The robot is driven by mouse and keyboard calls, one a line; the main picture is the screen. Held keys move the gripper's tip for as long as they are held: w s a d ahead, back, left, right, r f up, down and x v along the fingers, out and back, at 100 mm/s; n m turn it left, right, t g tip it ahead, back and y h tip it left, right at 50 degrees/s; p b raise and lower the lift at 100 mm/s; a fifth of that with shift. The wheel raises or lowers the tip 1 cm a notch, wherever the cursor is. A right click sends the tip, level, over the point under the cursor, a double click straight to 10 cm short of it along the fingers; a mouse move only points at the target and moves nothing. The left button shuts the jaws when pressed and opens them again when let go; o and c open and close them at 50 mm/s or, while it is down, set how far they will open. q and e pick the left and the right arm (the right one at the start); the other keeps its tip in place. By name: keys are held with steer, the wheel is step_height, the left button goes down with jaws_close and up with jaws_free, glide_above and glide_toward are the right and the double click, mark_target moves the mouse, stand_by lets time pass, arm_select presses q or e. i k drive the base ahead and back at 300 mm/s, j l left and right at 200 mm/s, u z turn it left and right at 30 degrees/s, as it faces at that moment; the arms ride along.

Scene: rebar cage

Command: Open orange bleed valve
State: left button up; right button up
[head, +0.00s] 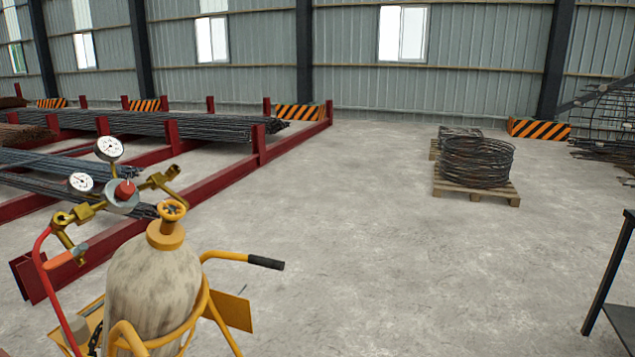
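A pale, stained gas cylinder (150,285) stands upright in a yellow cart at the lower left. An orange-yellow handwheel (172,209) sits on its neck (165,235). A brass regulator beside it carries two white round gauges (109,148) and a red knob (125,191). A small orange lever or handle (66,257) lies slanted below the brass fitting (70,218) at the left, near a red hose (42,265). I cannot tell from this view which orange part is the bleed valve, or whether it is open. Neither of my grippers is in view.
The yellow cart's black-gripped handle (265,263) sticks out to the right. Red racks (215,177) with rebar bundles stand behind at the left. Wire coils (477,162) sit on a wooden pallet (480,193). A dark table (618,285) is at the right edge. The middle floor is clear.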

mark_target(66, 255)
steer(key=u, duration=1.25)
